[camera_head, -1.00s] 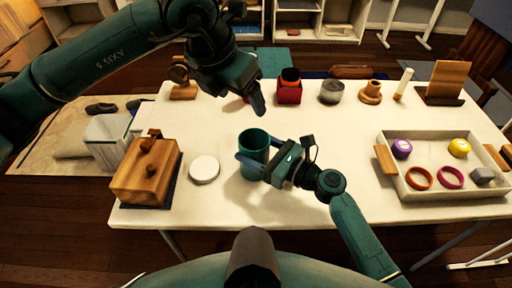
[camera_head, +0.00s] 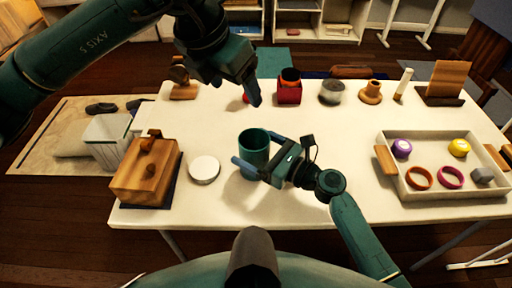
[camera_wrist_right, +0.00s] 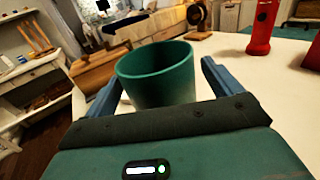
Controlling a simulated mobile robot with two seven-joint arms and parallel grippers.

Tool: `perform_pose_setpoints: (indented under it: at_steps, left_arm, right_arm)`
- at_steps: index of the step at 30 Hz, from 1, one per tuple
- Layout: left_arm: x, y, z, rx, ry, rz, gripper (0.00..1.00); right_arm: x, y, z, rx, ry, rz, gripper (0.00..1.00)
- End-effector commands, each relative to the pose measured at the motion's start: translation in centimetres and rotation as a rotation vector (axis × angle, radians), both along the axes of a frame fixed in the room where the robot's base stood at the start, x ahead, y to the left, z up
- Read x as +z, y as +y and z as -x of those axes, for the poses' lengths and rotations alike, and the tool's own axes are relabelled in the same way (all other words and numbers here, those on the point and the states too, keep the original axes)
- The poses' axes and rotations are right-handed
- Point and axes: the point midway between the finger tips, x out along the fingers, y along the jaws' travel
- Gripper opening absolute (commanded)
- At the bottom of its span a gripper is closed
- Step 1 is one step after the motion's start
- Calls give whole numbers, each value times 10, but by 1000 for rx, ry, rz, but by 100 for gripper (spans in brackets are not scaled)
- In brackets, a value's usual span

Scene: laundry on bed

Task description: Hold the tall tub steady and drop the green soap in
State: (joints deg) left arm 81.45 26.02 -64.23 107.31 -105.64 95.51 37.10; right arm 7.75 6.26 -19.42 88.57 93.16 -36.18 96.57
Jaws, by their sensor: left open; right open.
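The tall tub, a dark green open-topped cylinder (camera_head: 254,143), stands upright near the front middle of the white table. My right gripper (camera_head: 252,163) is open, with one blue finger on each side of the tub low down. The right wrist view shows the tub (camera_wrist_right: 158,78) between both fingers; I cannot tell whether they touch it. My left gripper (camera_head: 253,97) is open above the table, behind the tub. I cannot make out the green soap in either view. A small red thing (camera_head: 246,98) is partly hidden behind the left gripper's fingers.
A white round lid (camera_head: 204,168) and a wooden box (camera_head: 147,178) lie left of the tub. A red container (camera_head: 289,93), a grey jar (camera_head: 331,92) and a wooden holder (camera_head: 370,92) stand along the back. A tray (camera_head: 460,188) with several small items is at right.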

Motion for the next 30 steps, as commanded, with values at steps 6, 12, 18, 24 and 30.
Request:
perform_pose_setpoints:
  at_steps: [6, 12, 18, 24, 30]
  left_arm:
    - [0, 0, 0, 0, 0, 0, 73]
    - [0, 0, 0, 0, 0, 0, 73]
    - [0, 0, 0, 0, 0, 0, 73]
    - [0, 0, 0, 0, 0, 0, 73]
    - [0, 0, 0, 0, 0, 0, 73]
  right_arm:
    - [0, -5, 3, -1, 0, 1, 91]
    - [-1, -32, 22, -1, 2, 2, 91]
    - [-1, -67, 47, -1, 3, 2, 91]
    - [-1, -91, 64, 0, 2, 1, 91]
    - [0, -99, 69, 0, 0, 0, 91]
